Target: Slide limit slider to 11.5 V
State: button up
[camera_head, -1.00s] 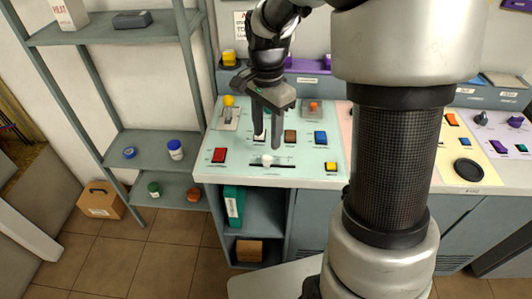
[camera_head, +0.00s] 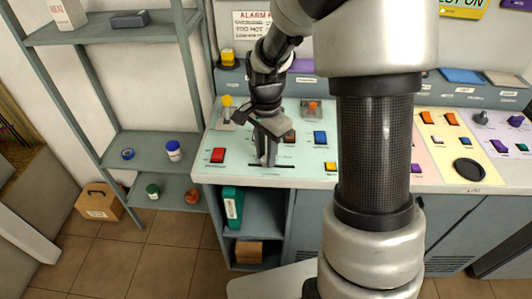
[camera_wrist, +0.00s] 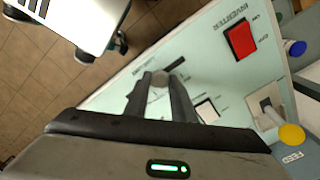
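The limit slider is a dark slot (camera_head: 284,166) near the front edge of the pale green panel (camera_head: 235,174), with a small round knob (camera_wrist: 161,78). My gripper (camera_head: 268,163) points down over the left part of the slot, its fingers close together. In the wrist view my gripper (camera_wrist: 161,84) has one finger on each side of the knob, closely against it. The fingers hide the knob in the head view. The scale marks are too small to read.
A shelf rack (camera_head: 150,148) stands at the left.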

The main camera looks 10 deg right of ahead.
aim_at(289, 167)
grip_shut()
jog(key=shift+s+d, duration=0.3)
jog(key=shift+d, duration=0.7)
jog(key=shift+s+d, duration=0.35)
jog(key=shift+d, duration=0.7)
jog(key=shift+s+d, duration=0.3)
jog(key=shift+d, duration=0.7)
jog(key=o, duration=0.8)
grip_release()
jog(key=shift+d, duration=0.15)
jog(key=shift+r, duration=0.2)
notch_tip(289, 167, up, 17)
jog(key=p, duration=0.2)
jog(key=shift+p, duration=0.3)
